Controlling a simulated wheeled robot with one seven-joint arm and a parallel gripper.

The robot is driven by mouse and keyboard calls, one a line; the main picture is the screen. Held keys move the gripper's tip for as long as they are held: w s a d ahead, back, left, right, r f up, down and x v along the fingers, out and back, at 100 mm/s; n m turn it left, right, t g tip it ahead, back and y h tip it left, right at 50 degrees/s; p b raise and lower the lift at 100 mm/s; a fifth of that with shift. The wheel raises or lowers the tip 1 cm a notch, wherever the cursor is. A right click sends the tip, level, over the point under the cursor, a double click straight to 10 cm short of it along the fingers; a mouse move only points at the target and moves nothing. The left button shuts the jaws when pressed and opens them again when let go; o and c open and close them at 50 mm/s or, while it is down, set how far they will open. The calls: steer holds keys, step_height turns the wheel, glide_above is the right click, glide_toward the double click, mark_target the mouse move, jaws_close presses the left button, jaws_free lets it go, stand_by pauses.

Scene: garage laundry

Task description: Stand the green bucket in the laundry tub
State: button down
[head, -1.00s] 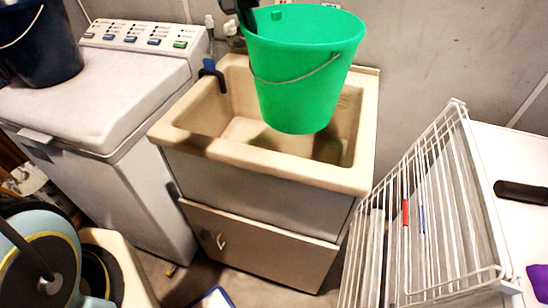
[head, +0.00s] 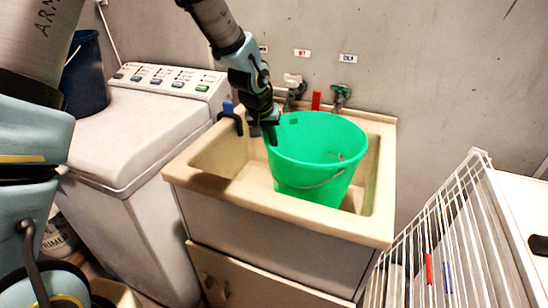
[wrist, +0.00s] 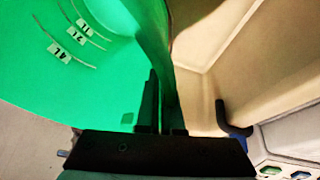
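The green bucket (head: 318,150) is upright inside the beige laundry tub (head: 215,180), toward its right side. Its lower end is partly behind the tub's front rim, so I cannot tell whether it touches the tub floor. My gripper (head: 270,134) is at the left side of the bucket's rim. In the wrist view my gripper (wrist: 160,105) has its two fingers close together, one on each side of the bucket wall (wrist: 100,60), pinching it. Volume marks show on the bucket's inside. The wire handle hangs down the front.
Two taps (head: 295,90) are on the wall behind. A white washing machine (head: 120,140) with a dark blue bucket (head: 85,75) stands left; a white wire rack (head: 440,250) stands right. The tub's left half is clear.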

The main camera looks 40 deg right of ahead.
step_height(320, 180, down, 4)
steer(key=shift+f+p, duration=0.1)
steer(key=shift+p, duration=0.3)
steer(key=shift+f+b, duration=0.45)
steer(key=shift+f, duration=0.2)
steer(key=shift+r, duration=0.1)
steer(key=c, duration=1.1)
jaws_free()
